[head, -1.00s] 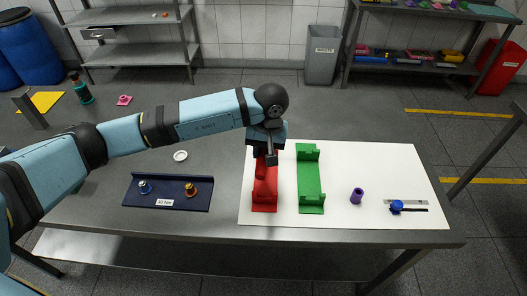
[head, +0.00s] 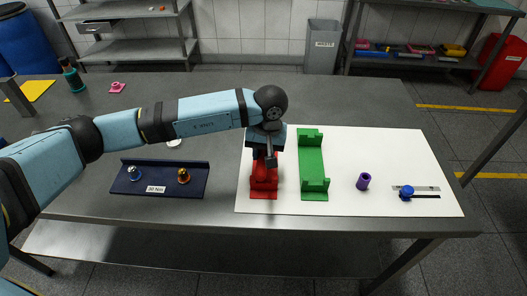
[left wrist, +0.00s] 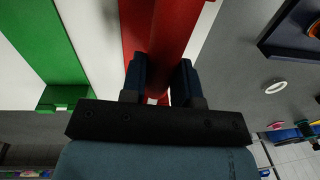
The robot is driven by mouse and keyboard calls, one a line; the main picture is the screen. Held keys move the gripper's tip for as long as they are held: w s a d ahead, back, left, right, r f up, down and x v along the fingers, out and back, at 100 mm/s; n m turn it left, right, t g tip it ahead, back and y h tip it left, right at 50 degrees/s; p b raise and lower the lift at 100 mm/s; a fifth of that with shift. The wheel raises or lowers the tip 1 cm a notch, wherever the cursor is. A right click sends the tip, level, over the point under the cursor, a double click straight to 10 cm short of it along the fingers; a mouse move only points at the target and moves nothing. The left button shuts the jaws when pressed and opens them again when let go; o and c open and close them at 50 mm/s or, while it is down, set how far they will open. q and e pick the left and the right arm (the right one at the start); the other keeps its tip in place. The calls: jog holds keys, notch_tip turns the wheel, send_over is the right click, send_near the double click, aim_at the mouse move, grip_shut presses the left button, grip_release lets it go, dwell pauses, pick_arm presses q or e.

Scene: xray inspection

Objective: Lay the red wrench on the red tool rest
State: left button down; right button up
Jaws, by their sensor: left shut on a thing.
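The red tool rest (head: 264,193) stands on the white mat, left of a green rest (head: 313,168). My left gripper (head: 268,156) is over the back part of the red rest and hides it there. In the left wrist view my left gripper (left wrist: 160,85) is shut on the red wrench (left wrist: 172,35), which runs away between the two fingers along the red rest. In the head view the wrench (head: 265,173) blends with the rest's red. I cannot tell whether it touches the rest. My right gripper is not in view.
A dark blue holder (head: 160,179) with two knobbed pieces stands at the left. A purple cylinder (head: 363,181) and a blue-knobbed slide tool (head: 407,192) are on the right of the white mat (head: 385,150). The mat is clear between the green rest and the cylinder.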

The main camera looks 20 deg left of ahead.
pick_arm(q)
jog(key=shift+s+f, duration=0.15)
jog(key=shift+f, duration=0.15)
jog(key=c, duration=0.8)
grip_release()
jog(key=shift+a, duration=0.1)
jog(key=shift+r, duration=0.65)
jog(key=r, duration=0.4)
jog(key=d+r, duration=0.1)
jog(key=r, duration=0.7)
jog(key=shift+w+d+r, duration=0.15)
jog(key=shift+w+r, duration=0.05)
jog(key=shift+r, duration=0.1)
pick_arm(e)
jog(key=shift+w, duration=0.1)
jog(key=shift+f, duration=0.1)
